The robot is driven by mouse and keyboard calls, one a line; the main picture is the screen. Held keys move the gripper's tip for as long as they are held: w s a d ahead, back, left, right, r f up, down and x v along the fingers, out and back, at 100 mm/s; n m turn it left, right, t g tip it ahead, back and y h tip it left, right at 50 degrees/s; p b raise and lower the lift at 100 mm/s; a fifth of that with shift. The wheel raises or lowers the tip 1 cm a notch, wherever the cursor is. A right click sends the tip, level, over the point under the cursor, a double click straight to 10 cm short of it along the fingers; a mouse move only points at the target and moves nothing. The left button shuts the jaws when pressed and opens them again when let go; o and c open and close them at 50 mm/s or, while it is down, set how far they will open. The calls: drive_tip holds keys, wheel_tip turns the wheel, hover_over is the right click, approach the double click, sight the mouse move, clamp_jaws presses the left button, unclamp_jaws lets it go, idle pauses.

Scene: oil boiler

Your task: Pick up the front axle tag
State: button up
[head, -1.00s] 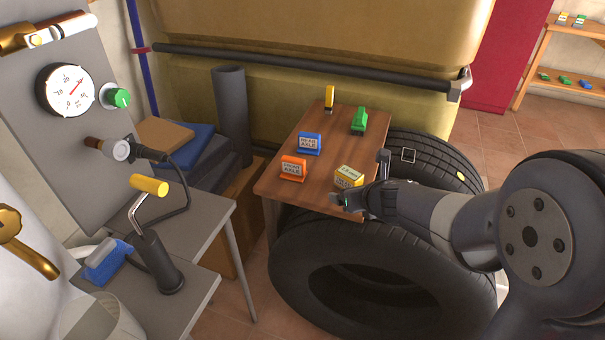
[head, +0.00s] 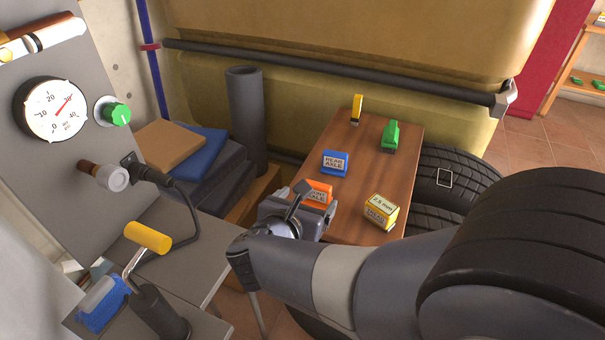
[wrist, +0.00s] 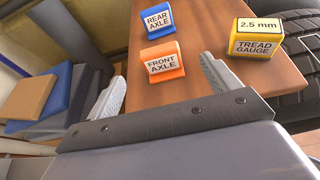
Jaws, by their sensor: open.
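The orange front axle tag (wrist: 163,62) stands on the small wooden table. In the wrist view it lies ahead of my gripper (wrist: 160,88), between the lines of the two fingers and apart from them. My gripper is open and empty. In the head view the tag (head: 319,190) is partly hidden behind my gripper (head: 302,205), which is at the table's front left corner. The blue rear axle tag (head: 335,163) stands just behind the orange one; it also shows in the wrist view (wrist: 158,22).
A yellow tread gauge block (head: 380,212) stands to the right on the wooden table (head: 360,185). A green piece (head: 390,136) and a yellow piece (head: 356,109) stand farther back. Tires (head: 450,172) are at the right. A grey bench with a yellow-handled crank (head: 148,237) is at the left.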

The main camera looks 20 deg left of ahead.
sight(320, 184)
drive_tip(key=shift+w+a, duration=0.2)
drive_tip(key=b+x, duration=0.1)
drive_tip(key=x, duration=0.9)
drive_tip(key=shift+w+d+f, duration=0.1)
drive_tip(key=shift+f, duration=0.05)
drive_tip(key=c, duration=1)
